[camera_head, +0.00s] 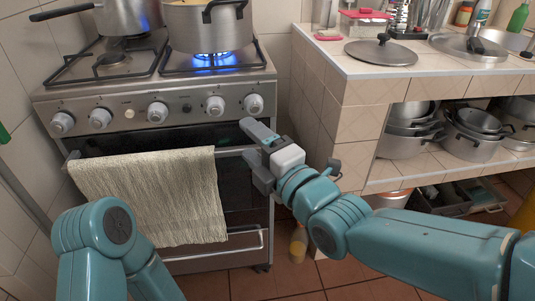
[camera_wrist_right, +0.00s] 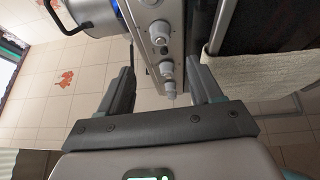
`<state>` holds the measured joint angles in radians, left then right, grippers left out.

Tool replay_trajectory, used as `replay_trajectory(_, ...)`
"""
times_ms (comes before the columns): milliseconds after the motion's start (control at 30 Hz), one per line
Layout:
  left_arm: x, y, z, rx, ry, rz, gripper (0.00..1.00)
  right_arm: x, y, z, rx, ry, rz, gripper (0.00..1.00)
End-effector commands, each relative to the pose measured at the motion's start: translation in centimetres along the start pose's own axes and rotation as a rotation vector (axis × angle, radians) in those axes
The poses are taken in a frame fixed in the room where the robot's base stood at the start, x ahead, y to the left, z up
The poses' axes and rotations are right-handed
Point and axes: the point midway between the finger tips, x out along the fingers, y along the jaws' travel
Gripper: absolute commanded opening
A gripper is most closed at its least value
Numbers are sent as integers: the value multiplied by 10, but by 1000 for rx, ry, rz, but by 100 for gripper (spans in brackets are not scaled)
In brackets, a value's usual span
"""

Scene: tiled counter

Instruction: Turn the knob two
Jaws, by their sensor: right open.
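The stove front carries a row of grey knobs: a far-left knob (camera_head: 62,123), a second from left (camera_head: 99,117), a middle one (camera_head: 157,112), a second from right (camera_head: 215,106) and a far-right knob (camera_head: 253,104). None shows a readable number. My right gripper (camera_head: 248,140) is open and empty, just below and in front of the far-right knob. In the right wrist view the end knob (camera_wrist_right: 169,88) appears between the open fingers (camera_wrist_right: 162,75), with no contact visible. My left arm shows at lower left, but its gripper is out of view.
A pot (camera_head: 208,27) stands over a blue flame; a pan (camera_head: 130,15) is at the back left. A towel (camera_head: 150,195) hangs over the oven handle below the knobs. The tiled counter (camera_head: 360,92) with a lid (camera_head: 381,51) stands to the right.

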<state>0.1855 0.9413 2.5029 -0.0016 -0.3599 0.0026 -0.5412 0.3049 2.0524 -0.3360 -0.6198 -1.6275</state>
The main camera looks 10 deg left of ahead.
Motion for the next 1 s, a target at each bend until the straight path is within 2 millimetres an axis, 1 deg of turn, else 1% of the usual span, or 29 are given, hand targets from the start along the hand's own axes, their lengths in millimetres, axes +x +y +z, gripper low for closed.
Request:
replay_trajectory(33, -1, 0, 0, 0, -1, 0, 0, -11, 1, 1, 0, -2, 1, 64)
replay_trajectory(100, -1, 1, 0, 1, -1, 0, 0, -23, 1, 1, 0, -2, 1, 64)
replay_trajectory(200, -1, 1, 0, 1, -1, 0, 0, -35, 1, 1, 0, -1, 1, 64)
replay_trajectory(333, -2, 1, 1, 1, -2, 0, 0, -43, 0, 0, 0, -1, 1, 64)
replay_trajectory(567, -1, 1, 1, 1, -2, 0, 0, -44, 0, 0, 0, 0, 1, 64)
replay_trajectory(600, -1, 1, 1, 1, -2, 0, 3, -43, 0, 0, 0, 0, 1, 64)
replay_trajectory(667, -1, 1, 0, 1, -1, 0, 23, -43, 0, 0, 0, 0, 1, 64)
replay_trajectory(700, -1, 1, 0, 1, -1, 0, 36, -43, 0, 0, 0, -1, 0, 64)
replay_trajectory(800, -2, 1, 0, 1, -1, 0, 64, -43, -2, 1, 2, -3, -3, 64)
replay_trajectory(1000, -2, 1, 0, 1, -1, 0, 64, -44, -9, 4, 11, -10, -18, 64)
